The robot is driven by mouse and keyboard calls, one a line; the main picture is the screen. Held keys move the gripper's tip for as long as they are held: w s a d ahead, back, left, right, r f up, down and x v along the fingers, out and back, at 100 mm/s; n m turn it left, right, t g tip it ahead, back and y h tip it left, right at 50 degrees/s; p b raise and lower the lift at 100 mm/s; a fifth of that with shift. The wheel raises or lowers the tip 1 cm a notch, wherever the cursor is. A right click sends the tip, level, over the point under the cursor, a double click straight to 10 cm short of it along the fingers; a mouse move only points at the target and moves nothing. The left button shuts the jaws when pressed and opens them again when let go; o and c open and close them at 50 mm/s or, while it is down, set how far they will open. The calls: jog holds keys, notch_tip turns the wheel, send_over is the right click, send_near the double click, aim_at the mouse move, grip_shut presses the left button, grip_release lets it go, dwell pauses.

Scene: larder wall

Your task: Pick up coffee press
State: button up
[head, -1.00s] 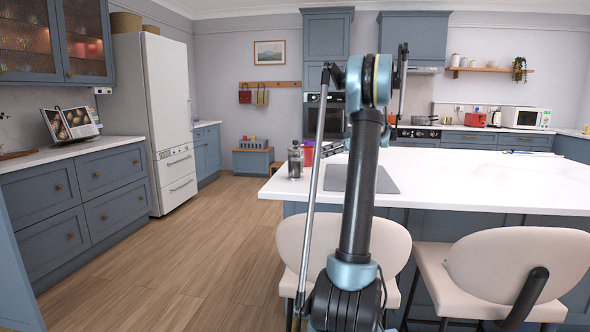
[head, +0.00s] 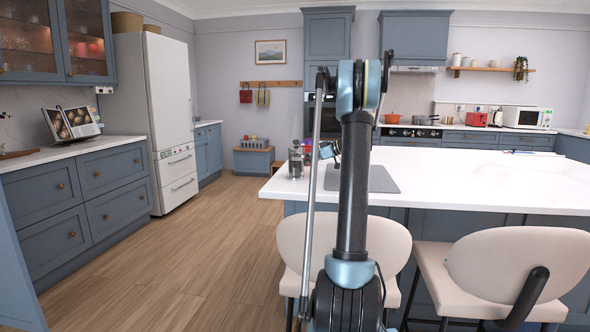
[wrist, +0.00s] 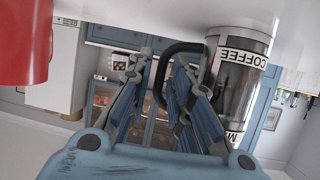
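The coffee press (head: 296,162), a clear and dark cylinder, stands upright near the left end of the white island counter. In the wrist view, which is upside down, the coffee press (wrist: 240,85) is at the upper right with a COFFEE label, its black handle (wrist: 178,48) reaching toward my fingers. My gripper (wrist: 158,78) is open, with its two fingers apart and the handle's loop between them. I cannot tell whether they touch it. In the head view my gripper (head: 328,150) is just right of the press, partly hidden by my arm.
A red vessel (wrist: 24,42) is close on the left in the wrist view. A grey board or mat (head: 383,178) lies on the island counter (head: 470,180), whose right side is mostly clear. Cream chairs (head: 520,265) stand along the near side.

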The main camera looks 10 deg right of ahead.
jog(key=shift+x, duration=0.8)
grip_shut()
